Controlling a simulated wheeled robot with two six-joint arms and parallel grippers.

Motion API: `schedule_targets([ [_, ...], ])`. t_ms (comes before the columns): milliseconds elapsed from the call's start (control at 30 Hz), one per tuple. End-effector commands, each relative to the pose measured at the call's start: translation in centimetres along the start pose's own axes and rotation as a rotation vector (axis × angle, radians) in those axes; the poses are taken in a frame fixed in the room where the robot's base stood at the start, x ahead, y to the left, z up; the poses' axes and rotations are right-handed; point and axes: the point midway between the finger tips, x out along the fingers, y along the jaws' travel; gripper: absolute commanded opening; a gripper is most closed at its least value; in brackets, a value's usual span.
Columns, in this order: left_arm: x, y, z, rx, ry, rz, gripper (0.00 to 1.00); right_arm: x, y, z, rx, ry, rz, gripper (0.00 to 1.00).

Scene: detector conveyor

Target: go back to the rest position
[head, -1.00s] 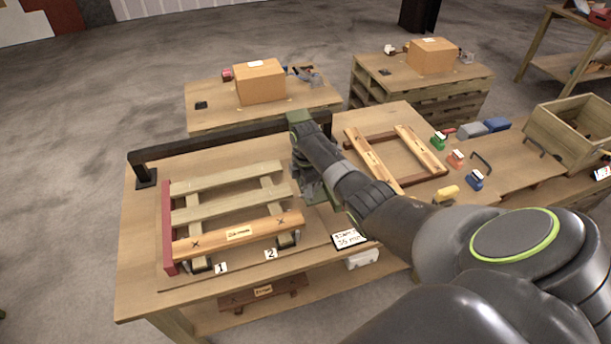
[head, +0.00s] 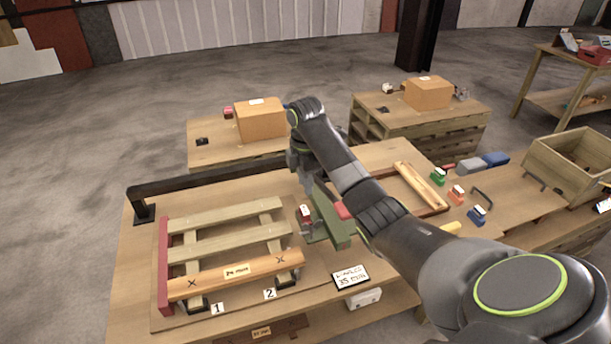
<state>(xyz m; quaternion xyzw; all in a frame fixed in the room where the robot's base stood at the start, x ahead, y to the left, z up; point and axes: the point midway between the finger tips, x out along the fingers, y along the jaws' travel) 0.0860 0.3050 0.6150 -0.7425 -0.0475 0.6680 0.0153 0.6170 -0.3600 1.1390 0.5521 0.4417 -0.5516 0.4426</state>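My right arm reaches in from the lower right over the front bench. Its gripper (head: 304,184) points down near the right end of the black bar, above the green metal piece (head: 333,220). The fingers are small and dark, and I cannot tell whether they are open or shut. A small red block with a white label (head: 304,212) is beside the green piece, just below the gripper; I cannot tell whether they touch. My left gripper is not in view.
A slatted wooden frame (head: 226,231) lies on the bench (head: 128,290) behind numbered labels. A black bar (head: 215,179) spans the bench's rear. Cardboard boxes (head: 259,120) and a wooden crate (head: 567,163) stand farther off.

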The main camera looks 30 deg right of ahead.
Motion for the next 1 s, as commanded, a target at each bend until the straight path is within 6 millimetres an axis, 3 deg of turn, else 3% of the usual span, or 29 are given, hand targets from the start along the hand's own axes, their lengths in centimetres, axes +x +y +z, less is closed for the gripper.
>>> schedule_targets([
  [133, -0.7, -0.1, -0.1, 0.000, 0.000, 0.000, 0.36, -0.8, 0.0, 0.0, 0.000, 0.000, 0.000, 0.29],
  [733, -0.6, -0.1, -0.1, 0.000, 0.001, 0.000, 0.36, -0.5, -0.1, 0.0, 0.003, 0.000, 0.000, 0.29],
  [867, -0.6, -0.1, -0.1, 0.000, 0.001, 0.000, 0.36, 1.4, -1.3, 0.0, 0.042, -0.009, 0.008, 0.29],
  [1000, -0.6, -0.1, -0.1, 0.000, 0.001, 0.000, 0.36, 5.8, -4.6, 0.0, 0.155, -0.024, 0.035, 0.29],
])
